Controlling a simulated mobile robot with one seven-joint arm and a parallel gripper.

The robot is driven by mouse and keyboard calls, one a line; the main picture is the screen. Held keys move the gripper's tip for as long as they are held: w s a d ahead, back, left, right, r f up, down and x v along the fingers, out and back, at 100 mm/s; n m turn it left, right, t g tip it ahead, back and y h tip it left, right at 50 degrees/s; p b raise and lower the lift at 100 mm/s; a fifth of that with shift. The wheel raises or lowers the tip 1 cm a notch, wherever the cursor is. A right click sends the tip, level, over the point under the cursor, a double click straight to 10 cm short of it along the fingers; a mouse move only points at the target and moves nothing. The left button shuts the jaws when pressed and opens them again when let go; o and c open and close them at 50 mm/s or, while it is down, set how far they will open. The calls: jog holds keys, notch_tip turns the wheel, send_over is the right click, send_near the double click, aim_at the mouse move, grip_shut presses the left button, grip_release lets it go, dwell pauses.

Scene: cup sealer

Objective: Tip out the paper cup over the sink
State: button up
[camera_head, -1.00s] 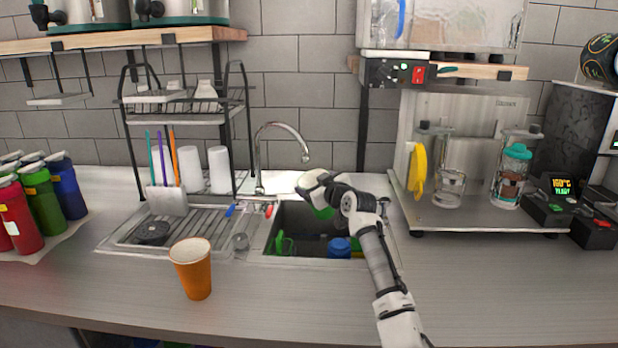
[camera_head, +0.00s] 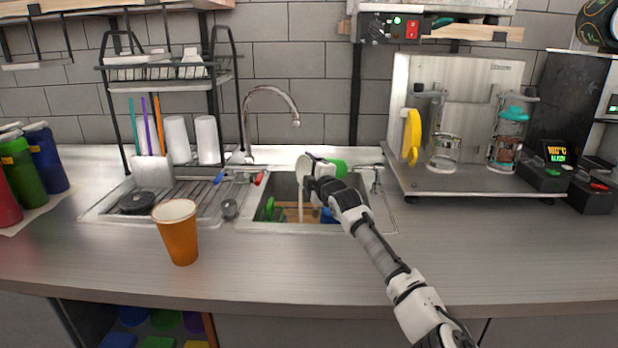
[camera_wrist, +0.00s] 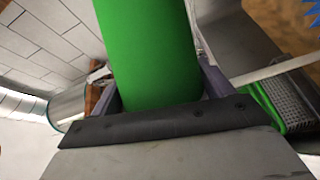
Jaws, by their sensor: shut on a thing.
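My gripper (camera_head: 322,178) is shut on a green cup (camera_head: 340,167) above the sink (camera_head: 283,190). The cup lies tipped on its side, its pale open end toward the left. A thin pale stream (camera_head: 300,205) falls from the open end into the sink. In the wrist view the green cup (camera_wrist: 150,50) fills the space between the jaws, and the pale stream (camera_wrist: 275,70) shows at the right. The gripper hides the middle of the cup in the head view.
An orange cup (camera_head: 178,235) stands upright on the counter, front left of the sink. The faucet (camera_head: 268,92) rises behind the sink. A drying rack (camera_head: 165,75) stands at left, a machine (camera_head: 455,120) at right. The front right counter is clear apart from my arm.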

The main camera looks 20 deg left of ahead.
jog(key=f+n+b, duration=0.1)
jog(key=n+b, duration=0.1)
jog(key=n, duration=0.1)
jog(key=shift+f, duration=0.15)
jog(key=shift+n+t+b, duration=0.3)
jog(key=shift+n+b, duration=0.05)
jog(key=shift+n, duration=0.85)
jog(key=n, duration=0.2)
jog(key=n+y, duration=0.1)
jog(key=n, duration=0.1)
jog(key=shift+s+a+r+n, duration=0.1)
jog(key=shift+r+n, duration=0.2)
jog(key=shift+r, duration=0.1)
